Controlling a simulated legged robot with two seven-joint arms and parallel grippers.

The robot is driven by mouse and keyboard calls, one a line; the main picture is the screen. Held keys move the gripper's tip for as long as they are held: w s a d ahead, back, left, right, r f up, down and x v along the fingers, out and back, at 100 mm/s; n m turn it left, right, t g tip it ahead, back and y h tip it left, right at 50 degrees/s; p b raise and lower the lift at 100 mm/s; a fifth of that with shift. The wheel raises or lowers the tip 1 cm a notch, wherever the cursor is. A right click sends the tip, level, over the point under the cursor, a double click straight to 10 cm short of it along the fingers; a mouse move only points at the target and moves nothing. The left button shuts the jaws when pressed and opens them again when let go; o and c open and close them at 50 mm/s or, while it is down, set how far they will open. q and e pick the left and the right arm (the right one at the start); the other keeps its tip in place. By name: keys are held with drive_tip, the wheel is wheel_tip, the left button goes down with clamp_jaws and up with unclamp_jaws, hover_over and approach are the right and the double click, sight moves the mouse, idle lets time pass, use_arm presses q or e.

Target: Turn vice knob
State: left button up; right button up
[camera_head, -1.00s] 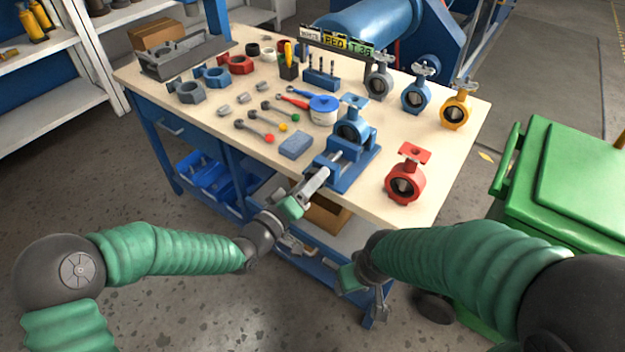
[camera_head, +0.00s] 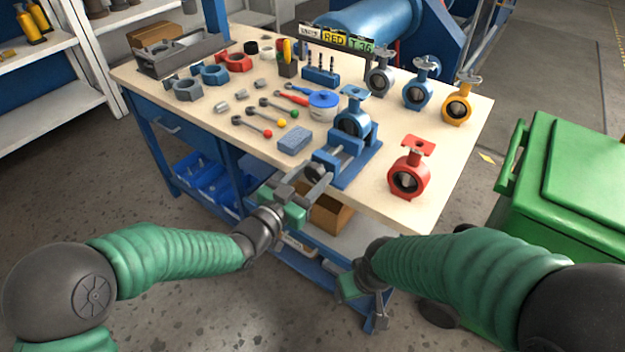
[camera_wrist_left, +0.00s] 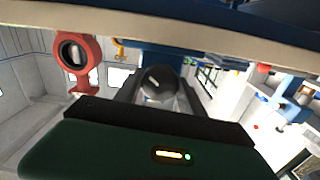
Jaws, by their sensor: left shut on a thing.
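The blue vice (camera_head: 350,158) stands at the front edge of the workbench with a blue butterfly valve (camera_head: 352,122) in it. My left gripper (camera_head: 318,180) is at the front end of the vice, with its fingers around the knob. In the left wrist view the round dark knob (camera_wrist_left: 158,83) sits between the fingers, and the gripper is shut on it. The fingers partly hide the knob in the head view. My right gripper (camera_head: 376,308) hangs low in front of the bench, away from the vice; its jaw state is unclear.
A red valve (camera_head: 408,172) stands right of the vice; it shows upside down in the left wrist view (camera_wrist_left: 76,56). A blue-grey block (camera_head: 294,140) lies left of the vice. A green bin (camera_head: 570,190) stands right of the bench (camera_head: 455,170).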

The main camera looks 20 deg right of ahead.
use_arm(q)
drive_tip(key=m+b, duration=0.1)
drive_tip(key=m, duration=0.1)
drive_tip(key=f+m+b, duration=0.1)
drive_tip(key=shift+m+b, duration=0.3)
drive_tip(key=shift+m, duration=0.1)
drive_tip(key=m+b, duration=0.3)
drive_tip(key=shift+f+m, duration=0.1)
drive_tip(key=shift+m, duration=0.2)
drive_tip(key=m+b, duration=0.4)
drive_tip(key=shift+m+b, duration=1.55)
drive_tip(key=shift+m, duration=0.25)
drive_tip(key=o, duration=1.4)
drive_tip(key=shift+r, duration=0.25)
drive_tip(key=shift+c, duration=0.2)
drive_tip(key=shift+r, duration=0.1)
